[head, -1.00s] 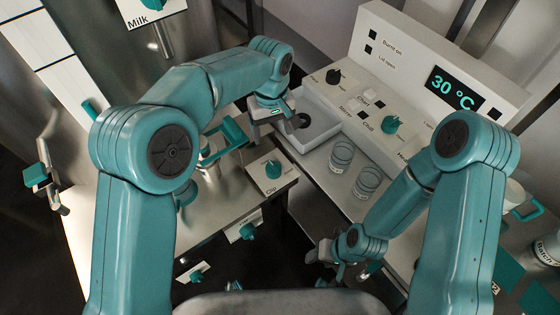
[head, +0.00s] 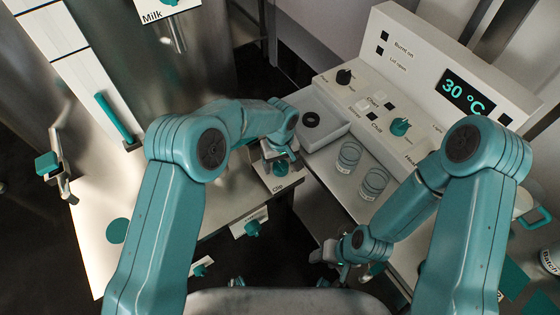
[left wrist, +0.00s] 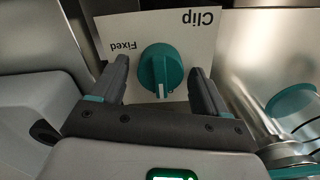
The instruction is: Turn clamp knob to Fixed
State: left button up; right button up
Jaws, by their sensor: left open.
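The clamp knob (left wrist: 161,70) is a round teal knob on a white plate (left wrist: 205,50) marked "Clip". In the left wrist view the plate's text is upside down, with "Fixed" left of the knob. The knob's white mark points down toward my gripper, not at "Fixed". In the head view the plate (head: 284,184) is at the table's right edge, its knob partly hidden by my left gripper (head: 279,157). My left gripper (left wrist: 160,92) is open, with a finger on each side of the knob and gaps visible. My right gripper (head: 338,256) hangs low and away; its jaws are unclear.
A white tray (head: 335,131) with a black ring (head: 311,119) stands behind the plate. Two clear cups (head: 349,156) (head: 375,182) stand on the right counter beside a control panel reading 30 °C. A teal-lidded part (left wrist: 291,100) is right of the plate in the wrist view.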

pick_arm(q)
jog(key=c, duration=1)
jog(key=shift+c, duration=0.2)
